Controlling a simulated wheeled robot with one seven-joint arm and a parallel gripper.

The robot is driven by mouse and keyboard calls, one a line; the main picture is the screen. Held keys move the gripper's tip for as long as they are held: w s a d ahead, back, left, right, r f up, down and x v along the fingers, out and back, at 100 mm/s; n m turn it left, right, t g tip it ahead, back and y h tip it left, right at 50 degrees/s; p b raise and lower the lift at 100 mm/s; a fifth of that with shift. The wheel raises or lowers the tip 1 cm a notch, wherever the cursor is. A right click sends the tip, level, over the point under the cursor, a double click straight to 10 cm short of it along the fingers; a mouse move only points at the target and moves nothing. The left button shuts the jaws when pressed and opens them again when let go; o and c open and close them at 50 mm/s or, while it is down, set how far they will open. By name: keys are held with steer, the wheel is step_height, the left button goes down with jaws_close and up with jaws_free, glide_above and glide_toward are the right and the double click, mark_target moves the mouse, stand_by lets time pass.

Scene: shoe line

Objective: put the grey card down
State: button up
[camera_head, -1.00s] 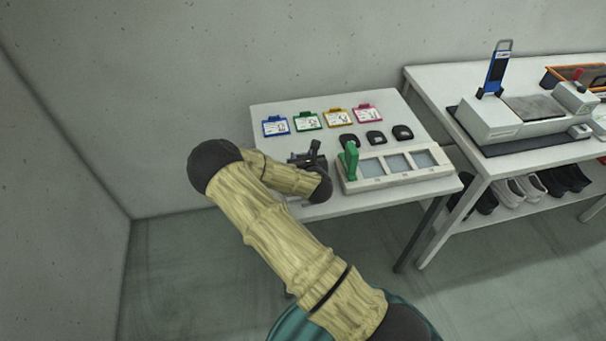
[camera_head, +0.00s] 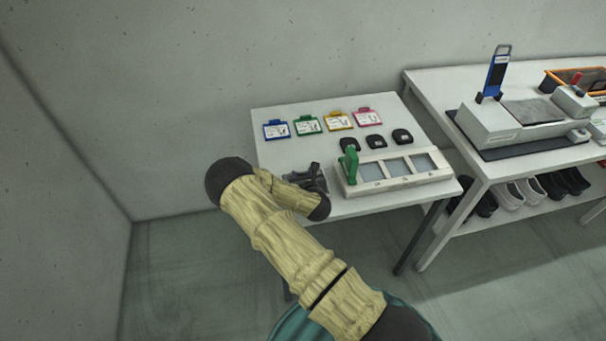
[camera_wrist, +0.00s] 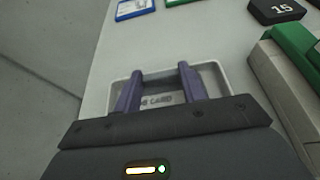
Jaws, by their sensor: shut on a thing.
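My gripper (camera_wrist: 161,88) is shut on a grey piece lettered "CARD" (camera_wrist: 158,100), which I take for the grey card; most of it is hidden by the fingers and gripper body. A pale-rimmed, rounded rectangle (camera_wrist: 213,68) shows around and beyond the fingertips, low over or on the white table. I cannot tell whether the card touches what is under it. In the head view my gripper (camera_head: 313,180) is over the near left part of the table (camera_head: 285,152), left of the white frame, and the card is not clear there.
A white frame with several windows (camera_head: 402,184) and a green upright piece (camera_head: 349,163) stands close on the right. Several black numbered tags (camera_head: 375,142) and coloured cards, including a blue one (camera_head: 275,129), lie behind. The table's left edge is near.

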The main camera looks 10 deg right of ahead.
steer(key=shift+f, duration=0.1)
steer(key=o, duration=1)
steer(key=shift+c, duration=0.2)
steer(key=shift+s, duration=0.15)
steer(key=b+v, duration=0.1)
steer(key=v, duration=1)
steer(key=shift+s+r+b, duration=0.25)
steer(key=shift+s+b, duration=0.05)
steer(key=shift+b, duration=0.1)
steer(key=shift+s, duration=0.15)
